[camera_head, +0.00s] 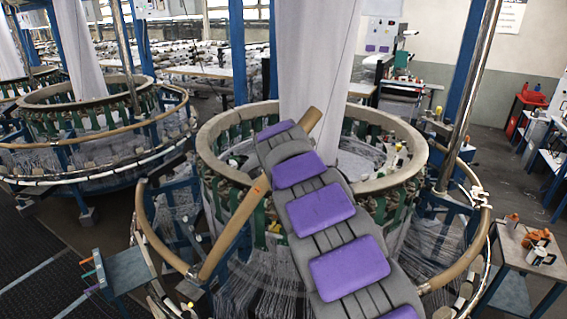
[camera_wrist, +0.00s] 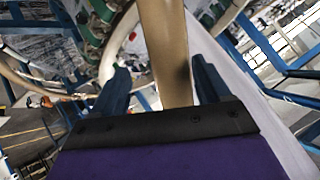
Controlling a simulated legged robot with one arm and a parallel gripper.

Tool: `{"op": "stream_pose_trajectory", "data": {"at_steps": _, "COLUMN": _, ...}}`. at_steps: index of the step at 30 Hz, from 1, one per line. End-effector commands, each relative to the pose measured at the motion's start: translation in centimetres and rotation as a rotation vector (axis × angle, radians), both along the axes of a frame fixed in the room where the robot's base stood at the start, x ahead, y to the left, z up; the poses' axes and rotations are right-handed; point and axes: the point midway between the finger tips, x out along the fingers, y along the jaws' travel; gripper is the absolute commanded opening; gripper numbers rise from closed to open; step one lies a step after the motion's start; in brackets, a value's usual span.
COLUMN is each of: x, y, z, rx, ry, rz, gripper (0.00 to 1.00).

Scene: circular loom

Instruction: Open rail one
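A tan tubular rail (camera_head: 234,228) slants up from the loom's front left, passes behind my arm, and its far end shows beyond the arm's tip. It stands raised out of the line of the loom's round outer rail (camera_head: 158,235). In the wrist view the rail (camera_wrist: 165,45) runs between the two blue fingers of my gripper (camera_wrist: 163,82). The fingers are apart, with visible gaps on both sides of the rail. In the head view my own arm hides the fingers. Whether the rail touches the palm cannot be told.
The circular loom's inner ring (camera_head: 210,135) and white fabric column (camera_head: 315,60) stand close beside my arm. A small table (camera_head: 520,258) with tools is at the right. A second loom (camera_head: 85,105) is at the left. Dark floor (camera_head: 35,255) is clear at the lower left.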

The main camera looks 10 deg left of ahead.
Motion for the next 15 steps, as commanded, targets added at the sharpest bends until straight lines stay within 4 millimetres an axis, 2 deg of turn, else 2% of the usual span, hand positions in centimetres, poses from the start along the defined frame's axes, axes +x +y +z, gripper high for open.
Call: {"op": "stream_pose_trajectory", "data": {"at_steps": 15, "x": -6.9, "y": -0.3, "z": 5.4, "rx": -0.002, "ry": 0.0, "rz": 0.001, "gripper": 0.76}}
